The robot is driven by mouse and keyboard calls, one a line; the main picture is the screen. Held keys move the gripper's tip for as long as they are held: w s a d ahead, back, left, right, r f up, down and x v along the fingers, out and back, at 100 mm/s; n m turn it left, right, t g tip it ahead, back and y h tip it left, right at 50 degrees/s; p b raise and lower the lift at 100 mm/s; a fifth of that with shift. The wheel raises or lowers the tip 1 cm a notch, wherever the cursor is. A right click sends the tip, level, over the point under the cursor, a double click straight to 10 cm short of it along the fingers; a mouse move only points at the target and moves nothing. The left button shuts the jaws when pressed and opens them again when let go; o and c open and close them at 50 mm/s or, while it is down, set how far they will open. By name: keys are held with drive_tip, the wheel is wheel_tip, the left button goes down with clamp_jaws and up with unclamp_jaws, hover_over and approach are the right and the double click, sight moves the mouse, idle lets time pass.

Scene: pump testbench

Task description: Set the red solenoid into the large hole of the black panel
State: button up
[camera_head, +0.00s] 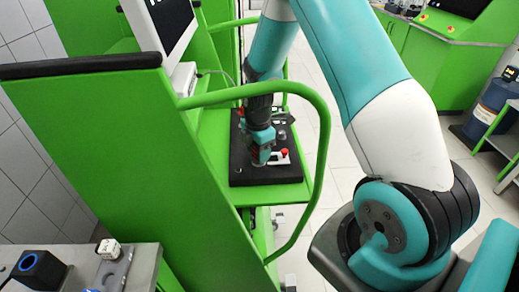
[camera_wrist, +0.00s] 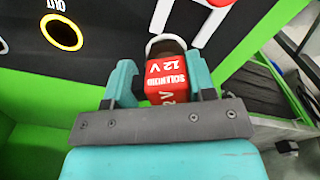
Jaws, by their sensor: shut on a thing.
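The red solenoid (camera_wrist: 167,88), marked "SOLENOID 12 V", sits between the two teal fingers of my gripper (camera_wrist: 162,75) in the wrist view. My gripper is shut on it. The solenoid's far end overlaps a white-ringed hole (camera_wrist: 153,43) in the black panel (camera_wrist: 110,28); I cannot tell whether it is in the hole or just in front of it. In the head view my gripper (camera_head: 261,158) is low over the black panel (camera_head: 238,177), which lies on a green bench shelf. The solenoid is mostly hidden there.
A red button (camera_head: 284,152) stands on the panel close to my gripper. A green curved rail (camera_head: 322,150) borders the bench. A monitor (camera_head: 165,22) stands behind.

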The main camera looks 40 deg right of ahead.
drive_tip(key=shift+f, duration=0.3)
drive_tip(key=o, duration=1.3)
drive_tip(key=shift+c, duration=0.2)
drive_tip(key=shift+r+p, duration=2.95)
drive_tip(key=shift+r, duration=1.1)
